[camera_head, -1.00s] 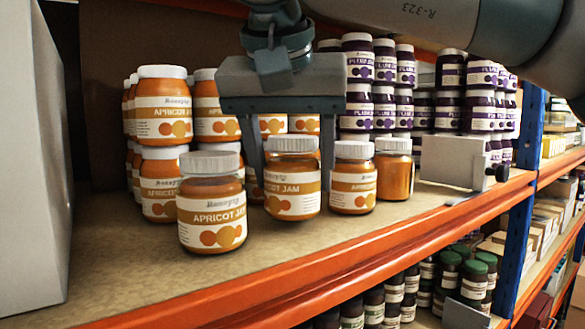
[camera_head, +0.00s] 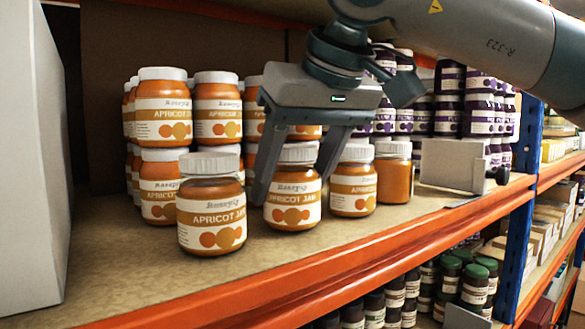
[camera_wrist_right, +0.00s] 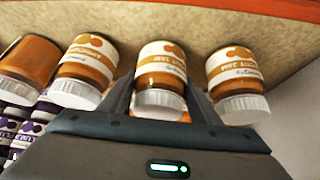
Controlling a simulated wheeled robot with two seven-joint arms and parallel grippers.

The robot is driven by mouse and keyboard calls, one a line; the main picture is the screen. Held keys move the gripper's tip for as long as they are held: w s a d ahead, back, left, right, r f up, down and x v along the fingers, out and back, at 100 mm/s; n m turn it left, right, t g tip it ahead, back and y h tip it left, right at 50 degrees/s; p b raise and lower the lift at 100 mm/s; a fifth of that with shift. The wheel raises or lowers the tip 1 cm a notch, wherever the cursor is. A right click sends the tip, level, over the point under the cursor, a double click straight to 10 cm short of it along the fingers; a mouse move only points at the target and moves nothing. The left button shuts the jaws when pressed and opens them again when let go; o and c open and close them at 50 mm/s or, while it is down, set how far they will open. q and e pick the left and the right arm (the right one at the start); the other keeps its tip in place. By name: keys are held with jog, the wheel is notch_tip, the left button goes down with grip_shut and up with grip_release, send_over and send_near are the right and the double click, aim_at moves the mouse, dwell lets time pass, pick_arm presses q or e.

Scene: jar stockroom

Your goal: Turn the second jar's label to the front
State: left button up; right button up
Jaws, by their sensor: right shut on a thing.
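The second jar from the left in the front row (camera_head: 292,198) is an apricot jam jar with a white lid. It stands upright, and its label faces the front of the shelf. My right gripper (camera_head: 290,188) comes from above and is shut on this jar, one finger on each side. The held jar also shows between the fingers in the right wrist view (camera_wrist_right: 160,75). The first jar (camera_head: 212,212) and third jar (camera_head: 353,188) show their labels in front. The fourth jar (camera_head: 394,178) shows plain orange glass with no label. My left gripper is not in view.
Stacked apricot jars (camera_head: 164,110) stand behind the row, with plum jars (camera_head: 480,110) further right. A grey block (camera_head: 452,165) stands right of the row. The orange shelf edge (camera_head: 300,278) runs along the front, with bare shelf before the jars.

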jog(key=shift+r+n+g+y+p, duration=0.1)
jog(key=shift+n+g+y+p, duration=0.4)
jog(key=shift+n+p, duration=0.75)
jog(key=shift+r+n+g+y+p, duration=0.1)
jog(key=shift+n+g+y+p, duration=0.4)
jog(key=shift+n+p, duration=0.75)
jog(key=shift+f+n+g+y+p, duration=0.1)
jog(key=shift+n+g+y+p, duration=0.25)
jog(key=shift+n+p, duration=0.5)
jog(key=shift+f, duration=0.35)
jog(key=o, duration=1.7)
jog(key=shift+f, duration=0.1)
jog(key=shift+d, duration=0.1)
